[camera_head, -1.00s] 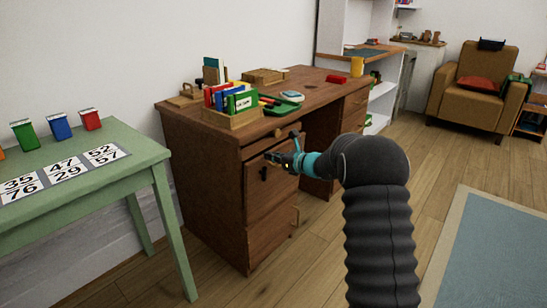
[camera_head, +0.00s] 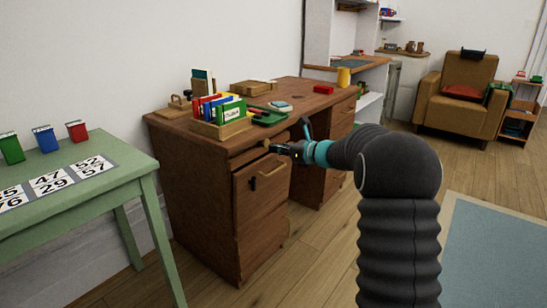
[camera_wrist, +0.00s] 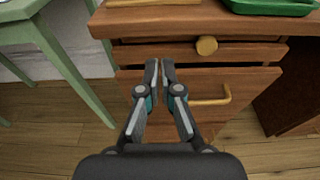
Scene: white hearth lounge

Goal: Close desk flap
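The brown wooden desk (camera_head: 190,190) stands left of centre in the head view. Its near pedestal has a front panel (camera_head: 250,205) with a brass bar handle (camera_head: 268,178); a dark gap shows along its top edge in the wrist view. I cannot tell for certain whether this panel is the flap. Above it is a narrow drawer front with a round wooden knob (camera_wrist: 206,45). My gripper (camera_head: 272,148) is in front of the pedestal, near knob height. In the wrist view its fingertips (camera_wrist: 160,63) are together, with nothing visible between them, left of the handle (camera_wrist: 212,98). Contact with the panel is unclear.
A green table (camera_head: 95,180) with number cards and several small boxes stands at left. The desktop holds a wooden file box (camera_head: 222,130) and a green tray (camera_head: 268,117). A brown armchair (camera_head: 455,105) stands at back right. Wooden floor (camera_head: 320,250) is open around the desk.

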